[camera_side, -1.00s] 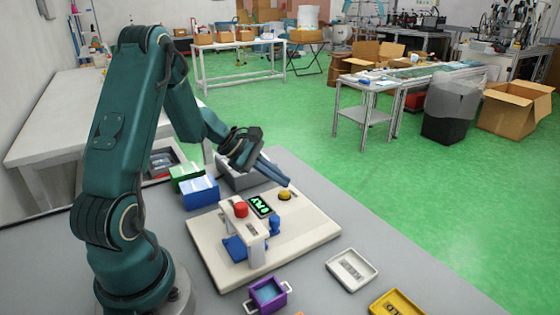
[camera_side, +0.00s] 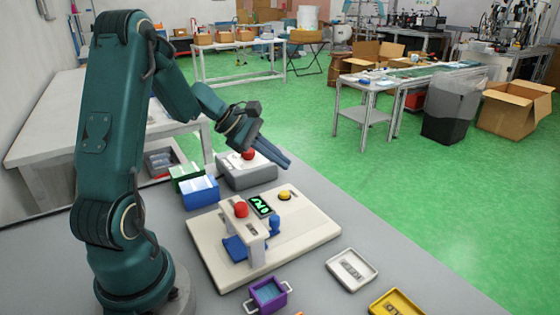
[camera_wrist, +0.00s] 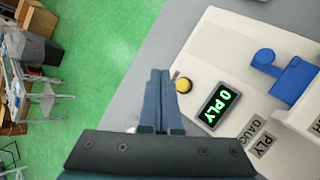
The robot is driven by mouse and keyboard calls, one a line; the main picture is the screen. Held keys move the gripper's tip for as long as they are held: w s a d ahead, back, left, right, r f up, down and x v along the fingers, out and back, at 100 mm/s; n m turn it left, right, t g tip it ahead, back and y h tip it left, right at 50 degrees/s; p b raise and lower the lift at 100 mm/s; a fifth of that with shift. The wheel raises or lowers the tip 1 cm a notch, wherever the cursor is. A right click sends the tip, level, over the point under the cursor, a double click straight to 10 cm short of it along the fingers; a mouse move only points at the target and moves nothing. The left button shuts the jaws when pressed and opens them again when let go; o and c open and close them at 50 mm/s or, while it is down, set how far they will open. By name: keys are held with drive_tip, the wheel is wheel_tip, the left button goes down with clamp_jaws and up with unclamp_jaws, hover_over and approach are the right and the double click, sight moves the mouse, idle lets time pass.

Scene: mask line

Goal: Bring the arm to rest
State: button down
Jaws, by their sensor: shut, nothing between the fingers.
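My gripper (camera_side: 278,155) is shut and empty. It hangs in the air above the far side of the cream machine board (camera_side: 325,228). In the wrist view my gripper (camera_wrist: 158,75) shows its two fingers together, with the yellow button (camera_wrist: 182,85) just to their right. The button (camera_side: 285,196) stands on the board, apart from the fingers. The display (camera_wrist: 219,104) glows green and reads "0 PLY". A red button (camera_side: 241,209) tops the white press, with a blue part (camera_side: 236,247) under it and a blue knob (camera_side: 275,224) beside it.
A grey box with a red button (camera_side: 249,154) stands behind the board, near my gripper. Blue (camera_side: 200,191) and green (camera_side: 186,180) bins stand left of it. A purple tray (camera_side: 267,294), a white tray (camera_side: 351,269) and a yellow tray (camera_side: 398,303) lie in front.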

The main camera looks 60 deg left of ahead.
idle(0.3)
drive_tip(key=s+d+r+m+g+h, duration=0.1)
drive_tip(key=s+d+r+m, duration=0.1)
drive_tip(key=d+r+m, duration=0.45)
drive_tip(key=s+d+r+m+g, duration=0.1)
drive_tip(key=d+r+m, duration=0.25)
drive_tip(key=d, duration=0.65)
drive_tip(key=s+d+m, duration=0.5)
drive_tip(key=s+m, duration=0.2)
drive_tip(key=s, duration=0.1)
drive_tip(key=s+a+f+m+y, duration=0.3)
drive_tip(key=s+a+m+y, duration=0.1)
drive_tip(key=s+m, duration=0.1)
drive_tip(key=shift+s+a+f+g+y, duration=0.35)
drive_tip(key=shift+s+f+g+y, duration=0.05)
drive_tip(key=shift+s, duration=0.2)
